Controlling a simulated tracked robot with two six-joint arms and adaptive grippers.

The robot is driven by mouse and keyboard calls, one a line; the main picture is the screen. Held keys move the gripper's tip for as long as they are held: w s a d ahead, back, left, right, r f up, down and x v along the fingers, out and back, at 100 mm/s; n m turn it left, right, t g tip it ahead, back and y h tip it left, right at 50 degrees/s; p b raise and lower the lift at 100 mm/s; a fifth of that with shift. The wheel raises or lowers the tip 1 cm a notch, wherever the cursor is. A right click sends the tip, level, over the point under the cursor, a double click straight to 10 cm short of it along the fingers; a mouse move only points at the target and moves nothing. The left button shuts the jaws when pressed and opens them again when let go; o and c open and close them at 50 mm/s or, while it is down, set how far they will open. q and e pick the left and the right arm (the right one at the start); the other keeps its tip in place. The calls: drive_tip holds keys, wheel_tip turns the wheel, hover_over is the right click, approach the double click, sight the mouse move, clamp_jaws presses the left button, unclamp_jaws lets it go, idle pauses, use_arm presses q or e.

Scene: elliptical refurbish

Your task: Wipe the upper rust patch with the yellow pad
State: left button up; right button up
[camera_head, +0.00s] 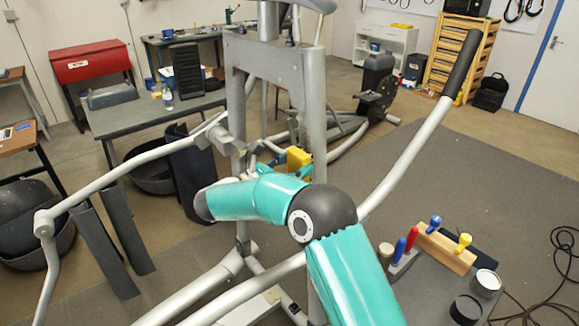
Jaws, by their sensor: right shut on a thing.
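The yellow pad (298,158) shows beside the grey right upright (312,95) of the elliptical frame, above my teal right arm. My right gripper (284,161) is shut on the pad, and its fingers are small and partly hidden behind my own arm. The pad is close to the upright, but I cannot tell whether it touches it. I cannot make out the upper rust patch; the pad, the frame or my arm may hide it. My left gripper is not in view.
Grey handle bars (415,150) slope up on the right and bend away on the left. A workbench (150,112) stands behind left. Open mat (480,160) lies at right.

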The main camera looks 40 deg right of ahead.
sight(305, 116)
drive_tip(key=shift+d, duration=0.4)
drive_tip(key=shift+r, duration=0.1)
wheel_tip(305, 116, up, 2)
drive_tip(key=shift+w+p, duration=0.1)
drive_tip(key=shift+p, duration=1)
drive_tip(key=shift+w+a+r+p, duration=0.1)
drive_tip(key=shift+r+p, duration=0.3)
drive_tip(key=shift+r, duration=0.35)
drive_tip(key=shift+w+r, duration=0.2)
drive_tip(key=shift+r, duration=1.65)
drive_tip(key=shift+w+r, duration=0.2)
drive_tip(key=shift+r, duration=1.65)
drive_tip(key=shift+s+f+b, duration=0.2)
drive_tip(key=shift+f+b, duration=0.7)
drive_tip(key=shift+f, duration=1)
drive_tip(key=shift+s+f+b, duration=0.2)
drive_tip(key=shift+f+b, duration=0.65)
drive_tip(key=shift+f, duration=1)
drive_tip(key=shift+s+f+b, duration=0.2)
drive_tip(key=shift+f+b, duration=0.7)
drive_tip(key=shift+f, duration=1)
drive_tip(key=shift+r, duration=0.1)
